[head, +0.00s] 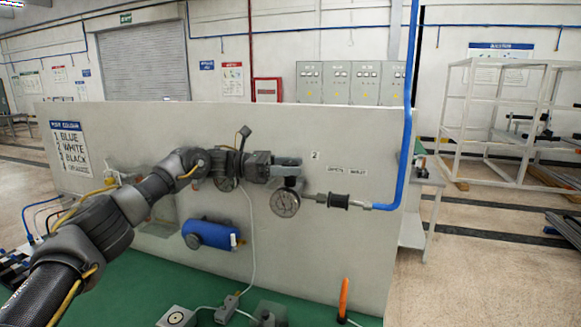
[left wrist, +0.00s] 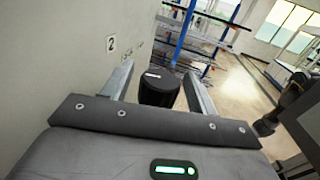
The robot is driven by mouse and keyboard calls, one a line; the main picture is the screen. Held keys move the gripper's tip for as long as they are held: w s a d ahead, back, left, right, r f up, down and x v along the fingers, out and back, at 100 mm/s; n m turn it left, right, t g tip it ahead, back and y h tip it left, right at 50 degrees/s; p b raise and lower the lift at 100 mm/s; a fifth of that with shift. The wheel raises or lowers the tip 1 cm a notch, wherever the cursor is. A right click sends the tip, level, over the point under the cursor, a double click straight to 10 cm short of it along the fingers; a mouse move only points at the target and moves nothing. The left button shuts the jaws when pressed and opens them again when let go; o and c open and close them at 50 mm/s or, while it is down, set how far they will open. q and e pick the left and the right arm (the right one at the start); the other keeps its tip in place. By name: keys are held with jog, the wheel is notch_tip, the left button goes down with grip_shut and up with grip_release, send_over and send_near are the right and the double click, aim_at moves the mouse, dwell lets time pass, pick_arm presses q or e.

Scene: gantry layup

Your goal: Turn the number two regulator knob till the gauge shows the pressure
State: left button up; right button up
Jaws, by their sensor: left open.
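The number two regulator knob shows in the left wrist view as a black round knob (left wrist: 158,90) with a white mark on top. It lies between the two fingers of my left gripper (left wrist: 160,72), which is open, with a gap on each side. In the head view my left gripper (head: 288,161) points right along the panel, just left of the "2" label (head: 314,155); the label also shows in the left wrist view (left wrist: 111,43). The round gauge (head: 285,203) hangs just below the gripper; its reading is too small to tell. My right gripper is not in view.
A grey pipe with a black fitting (head: 338,201) runs right from the gauge to a blue hose (head: 405,130). A blue tank (head: 208,235) is lower on the panel (head: 350,245). My arm partly hides another gauge. An orange upright rod (head: 343,298) stands in front.

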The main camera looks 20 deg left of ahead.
pick_arm(q)
jog(key=shift+a, duration=0.15)
jog(key=shift+a+f+b, duration=0.15)
jog(key=shift+a+b, duration=0.15)
jog(key=s+a+b, duration=0.2)
jog(key=a+b, duration=0.1)
jog(key=a, duration=0.6)
jog(key=shift+a+b, duration=0.3)
jog(key=shift+a, duration=0.1)
